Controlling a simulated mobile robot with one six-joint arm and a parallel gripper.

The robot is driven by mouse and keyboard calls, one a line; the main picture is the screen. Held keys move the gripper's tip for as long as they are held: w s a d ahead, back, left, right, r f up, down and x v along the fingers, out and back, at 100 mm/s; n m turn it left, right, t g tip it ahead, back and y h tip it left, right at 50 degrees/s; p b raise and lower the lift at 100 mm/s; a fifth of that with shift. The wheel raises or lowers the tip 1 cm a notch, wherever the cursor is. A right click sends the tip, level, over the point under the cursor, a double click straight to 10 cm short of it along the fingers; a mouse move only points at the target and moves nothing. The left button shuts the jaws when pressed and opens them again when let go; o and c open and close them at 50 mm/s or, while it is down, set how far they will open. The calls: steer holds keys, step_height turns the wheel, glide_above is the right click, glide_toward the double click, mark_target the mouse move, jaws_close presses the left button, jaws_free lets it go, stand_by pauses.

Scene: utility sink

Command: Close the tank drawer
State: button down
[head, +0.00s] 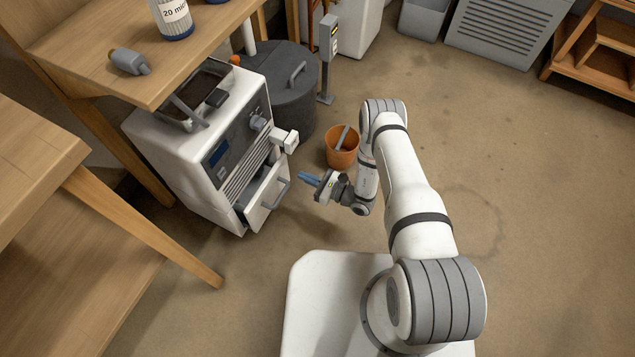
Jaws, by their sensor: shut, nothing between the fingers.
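The tank drawer (266,198) is at the lower front of a white machine (172,157). It is pulled partly out, and its dark inside shows behind the white front. A grey handle (277,192) is on the drawer front. My gripper (303,178) is to the right of the drawer, with its blue fingers pointing left toward the handle. The fingers are shut and empty. A gap shows in the picture between the fingertips and the handle. The far side of the drawer is hidden.
An orange bucket (341,152) stands on the floor just behind my gripper. A dark round bin (288,98) stands behind the machine. A wooden table (75,45) overhangs at the left, and a slanted wooden leg (150,232) is near the machine. Floor at the right is clear.

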mark_target(280, 165)
steer(key=b+x, duration=0.1)
steer(key=x, duration=0.6)
steer(key=shift+w+b, duration=0.1)
steer(key=shift+b, duration=0.2)
